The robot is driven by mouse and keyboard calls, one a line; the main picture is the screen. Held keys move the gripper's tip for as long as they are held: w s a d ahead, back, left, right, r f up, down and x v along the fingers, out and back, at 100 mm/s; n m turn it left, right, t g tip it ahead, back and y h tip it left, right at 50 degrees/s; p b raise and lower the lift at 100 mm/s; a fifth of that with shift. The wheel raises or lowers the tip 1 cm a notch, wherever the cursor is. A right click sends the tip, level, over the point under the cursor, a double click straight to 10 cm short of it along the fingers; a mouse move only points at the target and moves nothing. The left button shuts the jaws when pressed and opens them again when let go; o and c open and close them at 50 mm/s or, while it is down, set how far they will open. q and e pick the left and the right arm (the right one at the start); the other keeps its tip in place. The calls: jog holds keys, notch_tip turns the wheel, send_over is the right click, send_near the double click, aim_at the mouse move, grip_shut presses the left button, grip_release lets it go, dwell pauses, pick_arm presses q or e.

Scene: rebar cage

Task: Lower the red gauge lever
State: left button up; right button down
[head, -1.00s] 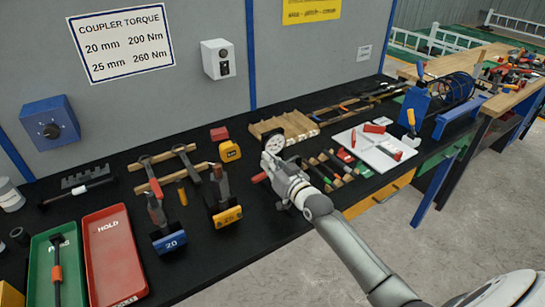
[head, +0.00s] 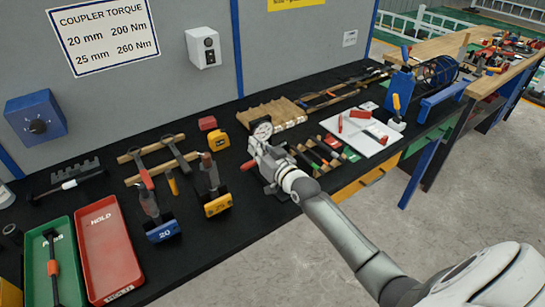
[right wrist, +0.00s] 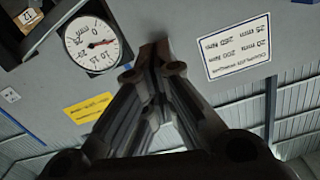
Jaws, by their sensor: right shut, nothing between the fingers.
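The gauge with its round white dial (head: 262,131) stands on the black bench. The dial also shows large in the right wrist view (right wrist: 93,44), upside down, with a red needle. A small red piece, seemingly the end of the red gauge lever (head: 248,165), sticks out to the left of my right gripper (head: 254,146). The rest of the lever and the gauge's base are hidden behind the gripper. My right gripper is shut and empty, its tips just below and left of the dial. In the right wrist view its closed fingers (right wrist: 154,48) hold nothing. My left gripper is not in view.
Two coupler tools with blue (head: 163,230) and yellow (head: 218,204) ends stand to the left. A red tray (head: 108,252) and a green tray (head: 34,270) lie beyond them. A white board (head: 362,135) and several dark bars are close right of the gripper.

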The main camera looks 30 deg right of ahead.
jog(key=s+r+b, duration=0.2)
jog(key=s, duration=0.9)
jog(key=s+a+f+n+g, duration=0.2)
jog(key=s+a+f+g, duration=0.4)
jog(key=s+a+f, duration=0.35)
jog(key=s+a+f+n+g+h, duration=0.1)
jog(key=s+f+g, duration=0.25)
jog(key=s, duration=0.65)
jog(key=s+f+g, duration=0.3)
jog(key=s+g, duration=0.1)
jog(key=s, duration=0.7)
notch_tip(320, 180, down, 26)
jog(key=s+g, duration=0.1)
jog(key=g, duration=0.1)
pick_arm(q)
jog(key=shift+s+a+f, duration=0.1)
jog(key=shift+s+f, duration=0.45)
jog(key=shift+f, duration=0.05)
pick_arm(e)
jog(key=s+d+f, duration=0.2)
jog(key=s+f, duration=1.4)
jog(key=s, duration=0.1)
jog(key=shift+d+f+n+g+h, duration=0.3)
jog(key=shift+d+g, duration=0.1)
jog(key=shift+g, duration=0.05)
